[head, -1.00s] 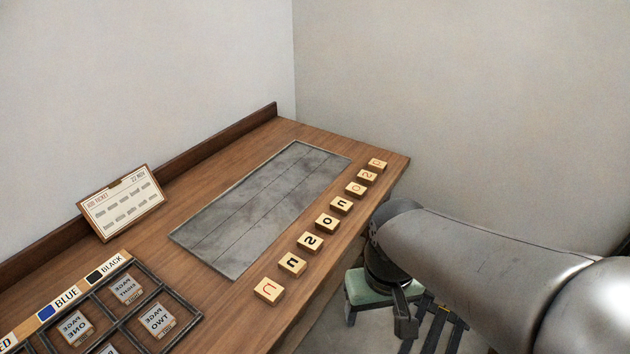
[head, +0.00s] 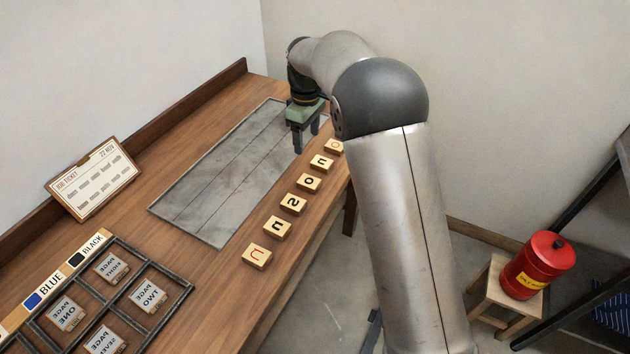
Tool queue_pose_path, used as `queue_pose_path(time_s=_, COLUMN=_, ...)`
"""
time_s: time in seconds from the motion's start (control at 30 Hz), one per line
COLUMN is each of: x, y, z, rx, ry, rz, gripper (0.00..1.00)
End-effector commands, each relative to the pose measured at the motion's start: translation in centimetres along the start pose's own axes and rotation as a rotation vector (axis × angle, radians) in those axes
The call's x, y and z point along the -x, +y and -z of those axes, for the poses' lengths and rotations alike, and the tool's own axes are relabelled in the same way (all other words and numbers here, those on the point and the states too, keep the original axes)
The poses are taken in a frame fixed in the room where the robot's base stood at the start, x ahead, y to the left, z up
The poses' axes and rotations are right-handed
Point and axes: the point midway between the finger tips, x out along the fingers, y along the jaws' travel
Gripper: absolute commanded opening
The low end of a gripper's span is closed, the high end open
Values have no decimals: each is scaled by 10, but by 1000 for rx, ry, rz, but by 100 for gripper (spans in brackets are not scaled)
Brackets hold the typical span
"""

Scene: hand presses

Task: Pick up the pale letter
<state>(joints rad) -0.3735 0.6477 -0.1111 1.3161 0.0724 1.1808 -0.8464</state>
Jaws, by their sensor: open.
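A row of wooden letter blocks runs along the bench's right edge. The nearest block (head: 257,256) has a thin reddish letter. Several blocks beyond it, such as the "s" block (head: 293,204) and the "o" block (head: 309,183), have dark letters. A farther block (head: 334,146) has a fainter brownish letter and is partly covered by my arm; blocks beyond it are hidden. I cannot tell for sure which is the pale letter. My gripper (head: 306,142) is open, pointing down above the far end of the row and the metal slab's right side. It looks empty.
A grey metal slab (head: 215,190) lies left of the letters. A black grid tray (head: 185,283) with page blocks is at the near left. A job ticket (head: 92,180) leans by the back ledge. A red can (head: 538,265) stands on a stool at right.

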Motion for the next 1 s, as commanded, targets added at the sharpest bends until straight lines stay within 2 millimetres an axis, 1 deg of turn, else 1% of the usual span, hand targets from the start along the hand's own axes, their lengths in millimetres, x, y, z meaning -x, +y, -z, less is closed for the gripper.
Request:
queue_pose_path(time_s=0.2, x=-47, y=-2, z=-1, rx=0, ry=-6, rz=5, gripper=66)
queue_pose_path(time_s=0.4, x=-87, y=-1, z=-2, rx=-2, ry=-5, rz=3, gripper=66)
queue_pose_path(time_s=0.5, x=-100, y=-1, z=-1, rx=-3, ry=-3, rz=3, gripper=66)
queue_pose_path(time_s=0.73, x=-115, y=0, z=-2, rx=-3, ry=-3, rz=2, gripper=66)
queue_pose_path(time_s=1.0, x=-153, y=2, z=-4, rx=-3, ry=-2, rz=2, gripper=66)
